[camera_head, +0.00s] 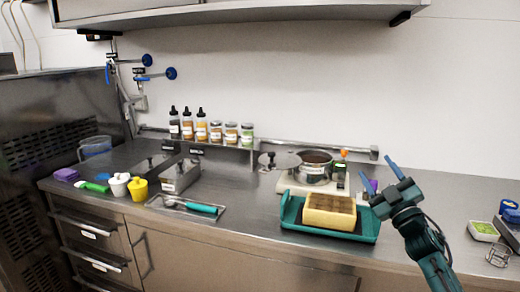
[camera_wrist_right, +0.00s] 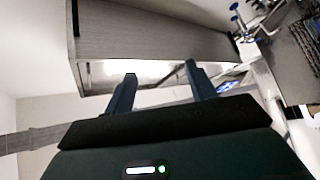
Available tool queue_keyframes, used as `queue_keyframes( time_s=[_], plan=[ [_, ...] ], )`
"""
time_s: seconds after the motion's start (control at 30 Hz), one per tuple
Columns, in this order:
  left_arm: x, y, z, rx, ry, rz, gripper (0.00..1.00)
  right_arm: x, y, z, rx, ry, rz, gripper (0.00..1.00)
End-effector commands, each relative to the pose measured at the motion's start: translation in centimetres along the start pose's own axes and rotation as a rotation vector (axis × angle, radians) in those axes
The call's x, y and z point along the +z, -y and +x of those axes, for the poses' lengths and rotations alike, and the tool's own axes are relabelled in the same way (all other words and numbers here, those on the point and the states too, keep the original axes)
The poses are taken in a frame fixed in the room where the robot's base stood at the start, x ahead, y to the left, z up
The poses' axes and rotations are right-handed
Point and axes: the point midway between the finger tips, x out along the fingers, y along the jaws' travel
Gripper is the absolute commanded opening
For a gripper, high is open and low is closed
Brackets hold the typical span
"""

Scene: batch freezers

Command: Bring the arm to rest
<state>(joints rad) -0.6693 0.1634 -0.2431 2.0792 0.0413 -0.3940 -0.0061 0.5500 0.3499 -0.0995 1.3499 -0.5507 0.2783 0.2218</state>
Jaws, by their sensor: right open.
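My right gripper (camera_head: 382,188) is raised at the right of the head view, in front of the counter and right of the teal tray. Its two blue fingers are spread apart with nothing between them. In the right wrist view the open fingers (camera_wrist_right: 158,90) point toward the overhead shelf, and the gap is empty. My left gripper does not show in either view.
A teal tray (camera_head: 290,212) with a yellow container (camera_head: 330,205) sits on the steel counter (camera_head: 240,215). A pot (camera_head: 314,172) stands behind it. Several bottles and jars line the back. A wall shelf (camera_head: 240,12) hangs above.

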Motion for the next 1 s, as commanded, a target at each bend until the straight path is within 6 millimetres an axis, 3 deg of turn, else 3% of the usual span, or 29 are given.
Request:
queue_keyframes(
  time_s=[0.17,0.4,0.57,0.77,0.87,1.0],
  plan=[
    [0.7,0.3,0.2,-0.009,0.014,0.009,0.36,6.2,-1.0,-1.1,0.085,0.324,0.172,0.56],
    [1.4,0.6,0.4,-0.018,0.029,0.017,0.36,11.6,2.0,-4.2,0.026,0.669,0.371,0.56],
    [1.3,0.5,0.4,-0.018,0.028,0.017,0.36,11.7,8.2,-9.3,-0.058,0.695,0.388,0.56],
    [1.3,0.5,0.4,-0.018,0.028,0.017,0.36,10.5,15.9,-17.3,-0.172,0.754,0.441,0.56],
    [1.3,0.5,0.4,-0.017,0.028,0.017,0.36,8.9,20.2,-22.9,-0.241,0.795,0.486,0.56],
    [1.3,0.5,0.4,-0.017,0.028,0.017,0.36,5.1,25.3,-31.4,-0.333,0.861,0.571,0.56]
  ],
)
